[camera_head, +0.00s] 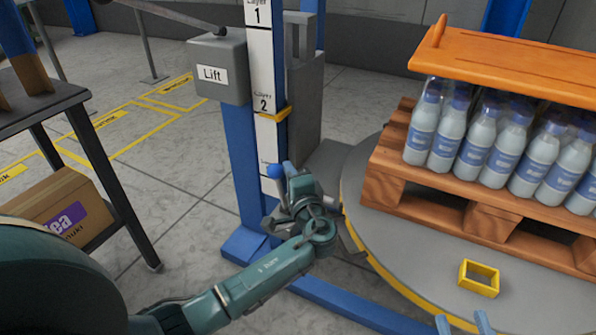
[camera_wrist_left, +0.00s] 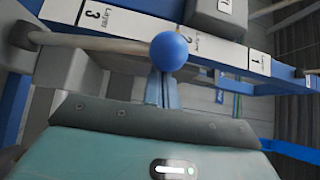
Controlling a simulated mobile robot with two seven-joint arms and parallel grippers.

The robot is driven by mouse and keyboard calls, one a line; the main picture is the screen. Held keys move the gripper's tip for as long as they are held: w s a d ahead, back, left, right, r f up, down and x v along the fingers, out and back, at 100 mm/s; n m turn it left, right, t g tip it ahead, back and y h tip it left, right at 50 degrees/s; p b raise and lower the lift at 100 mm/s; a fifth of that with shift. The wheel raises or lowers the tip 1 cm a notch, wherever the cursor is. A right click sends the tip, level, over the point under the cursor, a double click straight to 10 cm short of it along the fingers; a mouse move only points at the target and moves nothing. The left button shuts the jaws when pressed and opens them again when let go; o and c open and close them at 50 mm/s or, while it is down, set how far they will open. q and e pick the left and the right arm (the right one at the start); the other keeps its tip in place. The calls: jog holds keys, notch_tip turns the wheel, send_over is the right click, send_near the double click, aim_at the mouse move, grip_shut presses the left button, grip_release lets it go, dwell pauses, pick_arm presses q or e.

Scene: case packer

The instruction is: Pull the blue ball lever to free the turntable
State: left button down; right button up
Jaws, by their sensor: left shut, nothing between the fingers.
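In the left wrist view the blue ball (camera_wrist_left: 168,51) is on the end of a pale rod (camera_wrist_left: 90,42), just beyond the fingertips of my left gripper (camera_wrist_left: 163,85). Those fingers are shut and empty; whether they touch the ball or rod is unclear. The turntable (camera_head: 365,225) is a grey disc with a yellow edge, right of the column. Two blue fingertips of my right gripper (camera_head: 464,322) show apart at the bottom edge.
A wooden pallet (camera_head: 400,180) of bottles (camera_head: 475,150) under an orange board (camera_head: 510,62) stands on the turntable, with a yellow frame (camera_head: 480,278) in front. The blue lift column (camera_head: 243,160) carries a grey Lift box (camera_head: 218,70). A dark table (camera_head: 40,105) stands left.

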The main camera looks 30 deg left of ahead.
pick_arm(q)
jog(key=shift+s+f+n+t+y+b, duration=0.15)
jog(key=shift+s+f+n+y+b, duration=0.15)
jog(key=shift+s+b, duration=0.25)
jog(key=shift+s+f+n+t+y+b, duration=0.1)
jog(key=shift+s+n+t+y+b, duration=0.1)
jog(key=shift+s+n+b, duration=0.35)
pick_arm(e)
jog(key=shift+w+a+r+m+y, duration=0.25)
jog(key=shift+a+r+m+y, duration=0.05)
pick_arm(q)
jog(key=shift+s+a, duration=0.1)
jog(key=shift+s, duration=0.05)
pick_arm(e)
jog(key=shift+d, duration=0.15)
